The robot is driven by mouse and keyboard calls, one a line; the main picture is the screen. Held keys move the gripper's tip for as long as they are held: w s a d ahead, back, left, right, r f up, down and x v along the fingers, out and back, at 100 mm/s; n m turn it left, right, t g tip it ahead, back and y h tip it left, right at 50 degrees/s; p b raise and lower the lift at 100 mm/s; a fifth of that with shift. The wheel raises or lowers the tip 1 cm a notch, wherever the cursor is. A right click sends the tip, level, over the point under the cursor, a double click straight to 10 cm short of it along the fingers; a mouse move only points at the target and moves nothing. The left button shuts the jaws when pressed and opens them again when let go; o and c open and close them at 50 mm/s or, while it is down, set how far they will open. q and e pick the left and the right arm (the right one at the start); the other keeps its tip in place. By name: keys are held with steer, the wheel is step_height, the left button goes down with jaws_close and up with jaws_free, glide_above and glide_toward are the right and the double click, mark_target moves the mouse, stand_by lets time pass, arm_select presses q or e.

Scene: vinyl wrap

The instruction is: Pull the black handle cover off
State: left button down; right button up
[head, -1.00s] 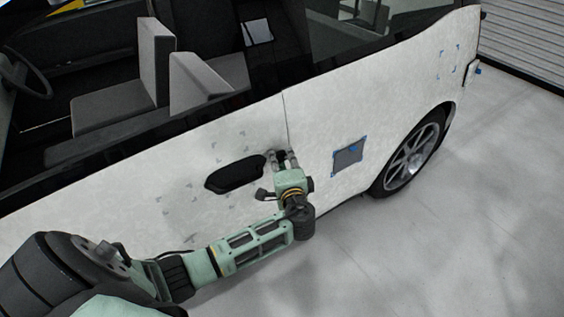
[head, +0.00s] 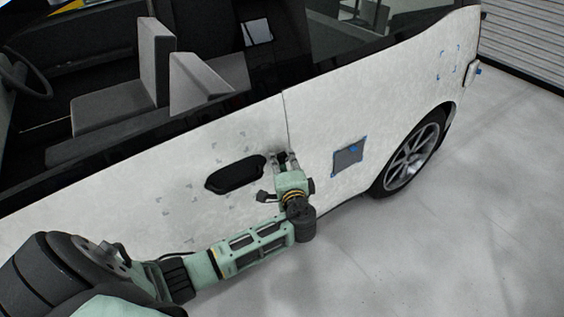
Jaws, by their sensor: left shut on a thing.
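A long black handle piece (head: 234,176) sits in the white car door, left of my left gripper. My left gripper (head: 283,158) is at the door just right of that piece, close to the vertical door seam. Its jaws are shut on a small black part (head: 282,157), which looks like the black handle cover. The fingers hide much of this part, and I cannot tell whether it still touches the door. My right gripper does not show.
The white car (head: 330,120) fills the middle of the view. A grey square with blue tape (head: 348,155) is on the panel to the right, before the rear wheel (head: 412,155). The grey floor (head: 450,240) at the lower right is clear.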

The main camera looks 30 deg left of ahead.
arm_select(q)
steer(key=shift+s+d+r, duration=0.15)
steer(key=shift+d+r, duration=0.05)
steer(key=shift+d, duration=0.25)
steer(key=s+d+r+p, duration=0.1)
steer(key=s+d, duration=0.1)
steer(key=d, duration=0.4)
steer(key=shift+s+d+p, duration=0.15)
steer(key=shift+s+p, duration=0.2)
steer(key=shift+p, duration=0.05)
stand_by(0.7)
steer(key=shift+r, duration=0.1)
stand_by(0.4)
steer(key=s+d+r+m+t+h, duration=0.4)
steer(key=s+d+r+m+h, duration=0.4)
steer(key=s+d+r+h, duration=0.3)
step_height(320, 180, up, 3)
steer(key=shift+s+f+m+t, duration=0.1)
steer(key=shift+s+m+t, duration=0.25)
steer(key=shift+s, duration=0.25)
